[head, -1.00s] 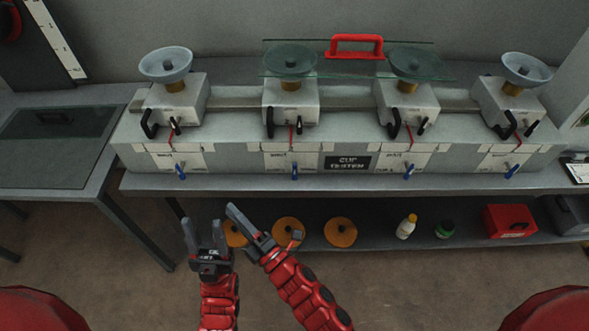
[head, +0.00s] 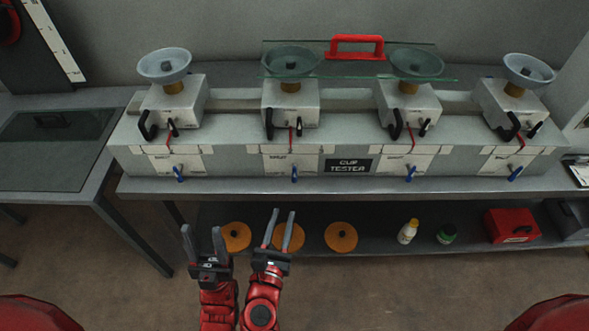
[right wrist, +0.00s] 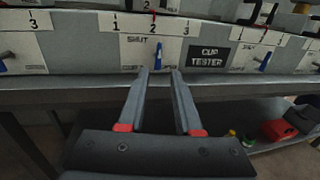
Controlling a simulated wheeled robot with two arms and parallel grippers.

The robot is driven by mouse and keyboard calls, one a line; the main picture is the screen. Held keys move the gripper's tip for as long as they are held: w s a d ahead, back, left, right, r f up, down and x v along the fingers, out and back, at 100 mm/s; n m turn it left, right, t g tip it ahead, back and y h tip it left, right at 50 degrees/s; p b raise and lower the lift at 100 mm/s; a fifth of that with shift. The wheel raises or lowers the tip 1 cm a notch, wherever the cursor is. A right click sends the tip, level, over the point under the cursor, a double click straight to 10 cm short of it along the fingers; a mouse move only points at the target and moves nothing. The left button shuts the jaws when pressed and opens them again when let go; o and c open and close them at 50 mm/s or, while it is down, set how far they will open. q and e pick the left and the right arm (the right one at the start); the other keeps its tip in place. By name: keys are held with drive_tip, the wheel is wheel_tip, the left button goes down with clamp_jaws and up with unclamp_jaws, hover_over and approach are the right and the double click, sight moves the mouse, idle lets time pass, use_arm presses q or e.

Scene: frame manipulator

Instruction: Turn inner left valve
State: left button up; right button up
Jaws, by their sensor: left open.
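The inner left valve is a small blue handle (head: 294,172) on the front panel of the second station from the left. It points up and down below a "SHUT" label. In the right wrist view this blue handle (right wrist: 158,56) appears just beyond and between my fingertips. My right gripper (head: 283,212) is open and empty, its fingers pointing toward the panel; it also shows in the right wrist view (right wrist: 159,73). It is apart from the valve. My left gripper (head: 202,229) is open and empty, to the left of the right one, low in front of the bench.
Other blue valves (head: 179,172) sit along the same panel. A "CUP TESTER" sign (head: 348,165) is right of the inner left valve. The bench front edge (head: 360,190) and a lower shelf (head: 380,241) with orange discs (head: 341,236) lie near my grippers.

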sight(294, 173)
drive_tip(key=w+d, duration=0.1)
drive_tip(key=w, duration=0.4)
drive_tip(key=w+d+p, duration=0.1)
drive_tip(key=w, duration=0.4)
drive_tip(key=w+d+p, duration=0.1)
drive_tip(key=w, duration=0.4)
clamp_jaws()
